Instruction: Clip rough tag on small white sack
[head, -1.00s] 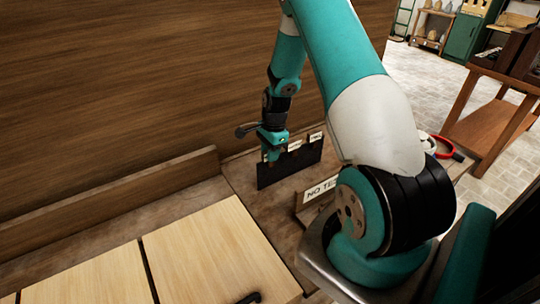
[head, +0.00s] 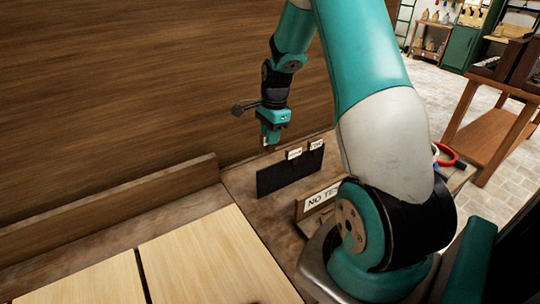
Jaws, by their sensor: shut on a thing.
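My gripper (head: 270,138) is above the left end of a dark upright tag board (head: 287,177), on the far side of the brown bench. It is shut on a small tag, of which little shows; its lettering cannot be read. Two small pale tags stand on the board's top edge, a left one (head: 294,153) and a right one (head: 316,145). Their lettering is too small to read surely. I cannot make out a small white sack in this view.
A sign (head: 321,196) reading "NO TE…" stands in front of the board, partly behind my arm. Pale wooden panels (head: 205,262) fill the front left. A red ring-shaped thing (head: 447,155) lies at right. A wooden table (head: 492,132) stands beyond on open brick floor.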

